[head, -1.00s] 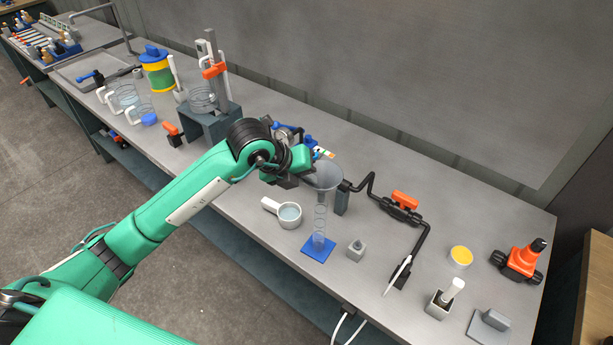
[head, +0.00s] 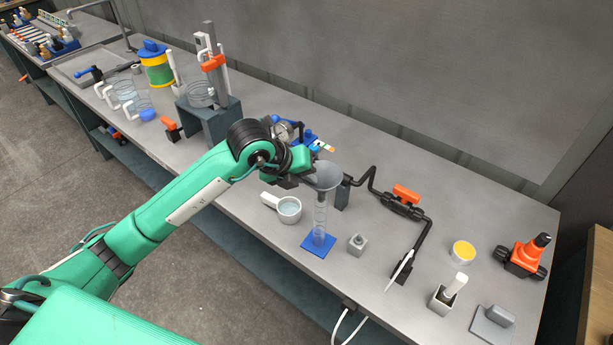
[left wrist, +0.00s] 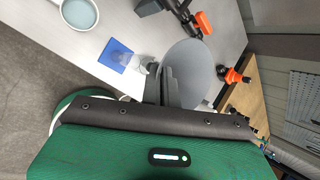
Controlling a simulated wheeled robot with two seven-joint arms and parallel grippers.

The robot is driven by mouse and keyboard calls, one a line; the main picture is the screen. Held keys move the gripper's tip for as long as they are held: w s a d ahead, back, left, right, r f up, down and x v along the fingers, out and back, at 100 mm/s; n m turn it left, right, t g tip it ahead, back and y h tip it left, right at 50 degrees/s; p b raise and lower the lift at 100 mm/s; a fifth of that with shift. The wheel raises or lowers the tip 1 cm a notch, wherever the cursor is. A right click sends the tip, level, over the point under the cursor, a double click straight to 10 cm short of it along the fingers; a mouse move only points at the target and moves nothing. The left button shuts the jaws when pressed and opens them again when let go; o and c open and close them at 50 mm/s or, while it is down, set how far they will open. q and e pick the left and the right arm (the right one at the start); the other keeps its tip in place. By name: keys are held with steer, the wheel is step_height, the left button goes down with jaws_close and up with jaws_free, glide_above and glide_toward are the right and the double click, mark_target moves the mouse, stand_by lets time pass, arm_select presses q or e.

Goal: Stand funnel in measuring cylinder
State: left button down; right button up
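The grey funnel (head: 327,176) is upright, with its wide mouth up, at the top of the clear measuring cylinder (head: 320,219). The cylinder stands upright on its blue square base (head: 318,243) near the bench's front edge. My left gripper (head: 308,180) is shut on the funnel's rim from the left side. In the left wrist view the funnel (left wrist: 190,68) is a large grey disc against the dark fingers (left wrist: 165,86), and the blue base (left wrist: 115,55) is beside it. I cannot tell how far the stem is inside the cylinder. My right gripper is not in view.
A black pipe with an orange valve handle (head: 405,194) lies behind to the right. A dark stand (head: 208,120) is farther left.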

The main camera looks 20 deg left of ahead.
arm_select(q)
steer(key=shift+f+b, duration=0.9)
steer(key=shift+f, duration=0.2)
steer(key=c, duration=1.6)
jaws_free()
steer(key=b+v, duration=0.3)
steer(key=v, duration=1.1)
